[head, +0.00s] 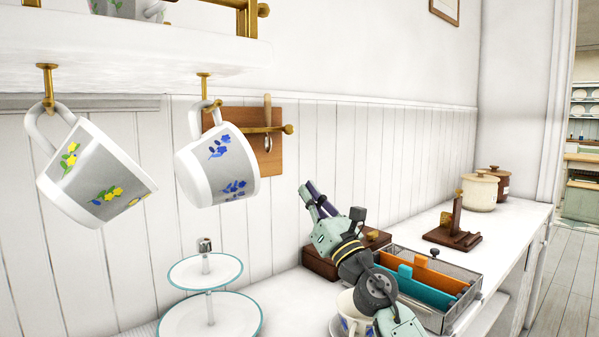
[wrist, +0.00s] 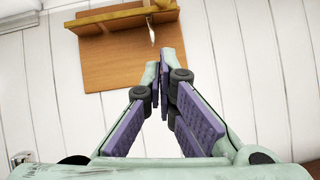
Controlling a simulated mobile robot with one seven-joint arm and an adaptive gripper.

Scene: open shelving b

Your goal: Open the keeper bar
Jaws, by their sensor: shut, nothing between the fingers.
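A wooden board (head: 235,158) is fixed to the panelled wall. A brass bar (head: 252,131) with a round knob at its right end runs across it; it looks like the keeper bar. A spoon (head: 267,140) hangs upright at the bar. The hanging mug hides part of the board's left side. My gripper (head: 307,190) is shut and empty, below and to the right of the board, pointing up. In the wrist view the board (wrist: 110,68), brass bar (wrist: 120,17) and spoon (wrist: 151,32) lie beyond my fingertips (wrist: 160,70), apart from them.
Two mugs, one yellow-flowered (head: 95,175) and one blue-flowered (head: 215,168), hang from shelf hooks left of my gripper. A tiered stand (head: 208,315), a cup (head: 346,312), a wooden box (head: 320,262) and a divided wire tray (head: 455,268) stand on the counter below.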

